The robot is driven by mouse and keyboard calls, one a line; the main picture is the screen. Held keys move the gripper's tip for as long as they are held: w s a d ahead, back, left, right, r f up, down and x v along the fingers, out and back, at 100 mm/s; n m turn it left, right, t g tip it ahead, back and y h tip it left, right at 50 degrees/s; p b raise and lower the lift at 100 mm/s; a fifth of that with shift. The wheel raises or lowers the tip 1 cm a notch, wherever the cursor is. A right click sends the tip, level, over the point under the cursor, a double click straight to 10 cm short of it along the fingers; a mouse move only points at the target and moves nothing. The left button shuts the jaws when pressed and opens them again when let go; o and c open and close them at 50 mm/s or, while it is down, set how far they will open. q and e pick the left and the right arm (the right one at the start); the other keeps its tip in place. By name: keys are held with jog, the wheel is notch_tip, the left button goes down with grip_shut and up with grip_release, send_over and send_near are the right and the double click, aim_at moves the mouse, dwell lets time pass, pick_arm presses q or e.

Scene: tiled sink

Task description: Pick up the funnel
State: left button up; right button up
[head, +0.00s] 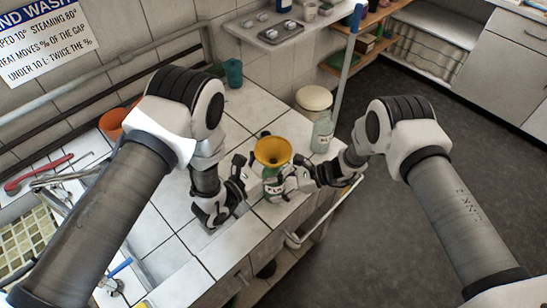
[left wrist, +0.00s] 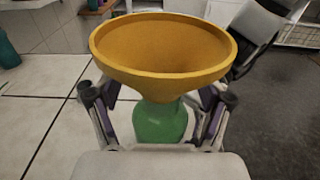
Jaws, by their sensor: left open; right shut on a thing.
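The yellow funnel (head: 272,151) sits mouth up in the top of a green bottle (head: 272,187) near the counter's front edge. In the left wrist view the funnel (left wrist: 163,48) fills the upper middle, with the green bottle (left wrist: 160,122) under it. My left gripper (head: 246,172) is open, just left of the funnel and bottle in the head view. In the left wrist view its fingers stand apart on either side below the funnel's rim. My right gripper (head: 297,178) is shut on the green bottle from the right; its exact contact is partly hidden.
A clear greenish bottle (head: 322,132) and a cream round-lidded container (head: 313,99) stand behind, near the counter's edge. A teal cup (head: 233,72) is at the back. An orange pot (head: 113,122), red-handled tool (head: 38,173) and dish rack (head: 28,237) are at left. White tiles between are clear.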

aim_at(273, 160)
pick_arm(q)
jog(key=c, duration=1.2)
jog(key=shift+c, duration=0.2)
jog(key=shift+r, duration=0.35)
jog(key=shift+c, duration=1.3)
jog(key=shift+r, duration=4.65)
grip_shut()
pick_arm(e)
jog(key=o, duration=0.9)
jog(key=shift+w+d, duration=0.1)
